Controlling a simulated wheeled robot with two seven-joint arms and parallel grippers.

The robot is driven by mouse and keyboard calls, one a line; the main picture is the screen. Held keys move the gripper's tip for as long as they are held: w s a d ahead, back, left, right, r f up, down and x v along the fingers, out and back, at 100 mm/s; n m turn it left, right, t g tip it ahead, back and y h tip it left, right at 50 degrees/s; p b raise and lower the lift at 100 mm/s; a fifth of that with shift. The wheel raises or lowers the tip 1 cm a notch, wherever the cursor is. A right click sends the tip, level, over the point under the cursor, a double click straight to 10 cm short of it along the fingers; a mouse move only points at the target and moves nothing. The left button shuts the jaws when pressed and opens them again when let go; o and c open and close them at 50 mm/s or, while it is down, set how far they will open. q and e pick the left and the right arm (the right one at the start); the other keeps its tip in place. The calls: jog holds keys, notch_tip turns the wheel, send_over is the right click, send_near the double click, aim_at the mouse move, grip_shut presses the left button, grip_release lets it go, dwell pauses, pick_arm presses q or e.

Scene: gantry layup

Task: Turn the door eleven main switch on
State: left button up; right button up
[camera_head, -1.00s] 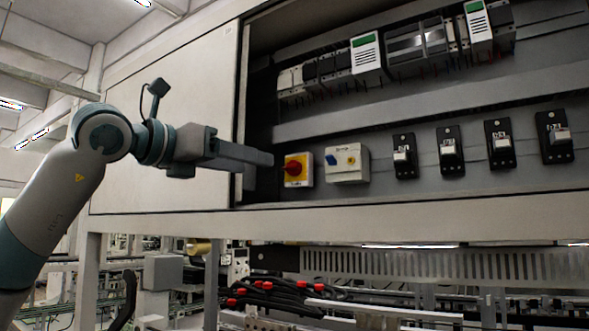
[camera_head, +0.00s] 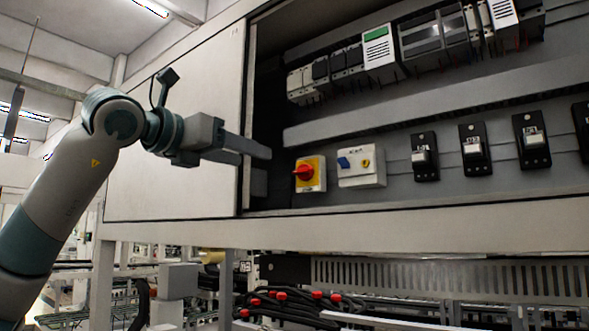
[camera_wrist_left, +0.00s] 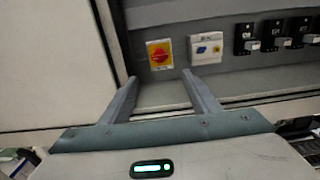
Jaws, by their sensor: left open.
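A yellow switch plate with a red rotary knob (camera_head: 305,172) is mounted low at the left inside the open cabinet. It also shows in the left wrist view (camera_wrist_left: 160,55), beyond my fingertips. I cannot read its label. My left gripper (camera_head: 258,160) is open and empty. Its fingers point right, just left of the red knob and apart from it; the wrist view shows the gripper (camera_wrist_left: 158,80) with the two fingers spread below the switch. My right gripper is not in view.
Right of the red knob is a white box with a blue switch (camera_head: 361,167), then several black switches (camera_head: 424,157). Grey modules (camera_head: 435,40) line the upper rail. The cabinet's left panel (camera_head: 175,130) and bottom edge (camera_head: 400,220) frame the opening.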

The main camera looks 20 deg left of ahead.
aim_at(299, 171)
pick_arm(q)
jog(key=p+x, duration=0.8)
jog(key=x, duration=0.7)
jog(key=shift+w+d, duration=0.1)
jog(key=shift+w, duration=0.2)
jog(key=shift+w+d, duration=0.1)
jog(key=shift+w, duration=0.25)
jog(key=c, duration=1.1)
